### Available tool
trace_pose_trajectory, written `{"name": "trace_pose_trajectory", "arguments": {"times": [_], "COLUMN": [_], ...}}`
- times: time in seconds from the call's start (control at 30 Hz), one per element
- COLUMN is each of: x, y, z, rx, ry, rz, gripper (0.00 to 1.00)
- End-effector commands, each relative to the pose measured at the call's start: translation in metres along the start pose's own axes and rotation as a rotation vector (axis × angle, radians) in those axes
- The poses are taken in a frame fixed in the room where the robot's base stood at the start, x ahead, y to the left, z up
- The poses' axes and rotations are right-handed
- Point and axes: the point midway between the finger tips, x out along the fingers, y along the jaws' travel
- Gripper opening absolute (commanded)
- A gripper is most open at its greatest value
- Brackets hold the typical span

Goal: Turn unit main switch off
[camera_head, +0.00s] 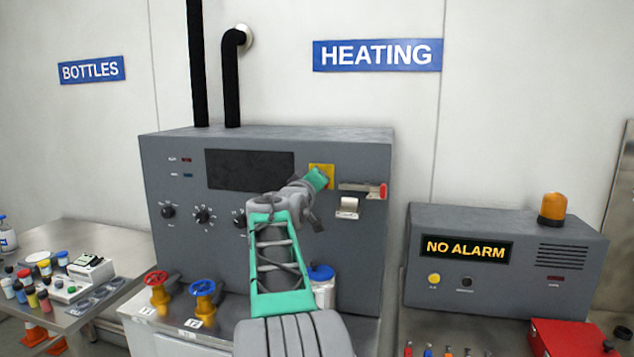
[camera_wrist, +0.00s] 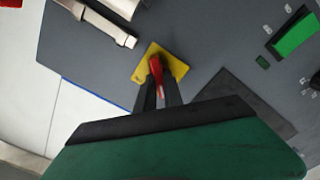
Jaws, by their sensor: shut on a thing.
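The unit main switch has a yellow square plate (camera_head: 321,171) on the upper right of the grey heating unit's front (camera_head: 345,280). In the wrist view, its red handle (camera_wrist: 156,68) stands in front of the yellow plate (camera_wrist: 175,66). My gripper (camera_wrist: 158,88) is shut on the red handle, with one dark finger on each side. In the head view, my arm reaches to the panel and my gripper (camera_head: 315,182) covers the handle and part of the plate.
A metal bracket and a red-ended part (camera_head: 366,190) stick out just right of the switch. Black knobs (camera_head: 203,215) and a dark display (camera_head: 249,169) lie to the left. Red (camera_head: 157,279) and blue valves (camera_head: 202,288) stand below. A NO ALARM box (camera_head: 500,260) stands on the right.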

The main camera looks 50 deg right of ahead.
Motion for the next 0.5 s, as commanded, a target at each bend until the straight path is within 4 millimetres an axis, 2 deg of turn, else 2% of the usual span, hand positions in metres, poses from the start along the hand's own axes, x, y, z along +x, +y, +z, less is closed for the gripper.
{"name": "trace_pose_trajectory", "arguments": {"times": [0.5], "x": [-0.0001], "y": [-0.0020], "z": [0.0000], "rx": [-0.477], "ry": [0.000], "rz": [0.001], "gripper": [0.00]}}
